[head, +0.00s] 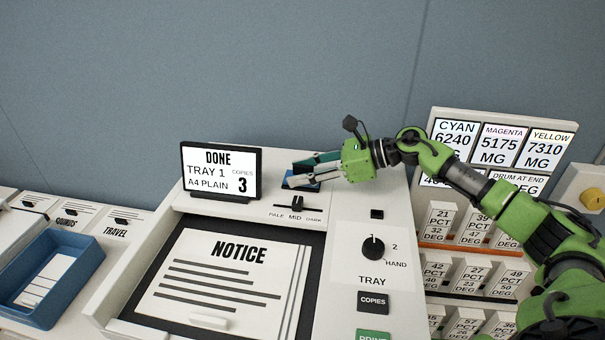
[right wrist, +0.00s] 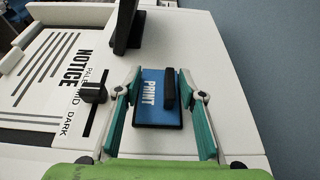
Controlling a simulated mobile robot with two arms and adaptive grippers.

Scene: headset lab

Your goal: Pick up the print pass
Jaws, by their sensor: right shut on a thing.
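The print pass (right wrist: 148,112) is a blue card marked PRINT with a black grip bar, seen in the right wrist view. In the head view, a blue part of it (head: 299,181) shows beside the fingers, and the rest is hidden. My right gripper (head: 300,171) is shut on the pass at the back of the copier's top, right of the display. In the right wrist view, its teal fingers (right wrist: 160,78) lie along both sides of the pass. I cannot tell whether the pass is clear of the surface. My left gripper is not in view.
The display (head: 220,172) reads DONE, TRAY 1, copies 3. A slider (head: 297,203) stands just in front of the gripper. A NOTICE sheet (head: 225,285) lies on the copier. A blue tray (head: 52,278) is at left, and toner readouts (head: 500,148) and small blocks are at right.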

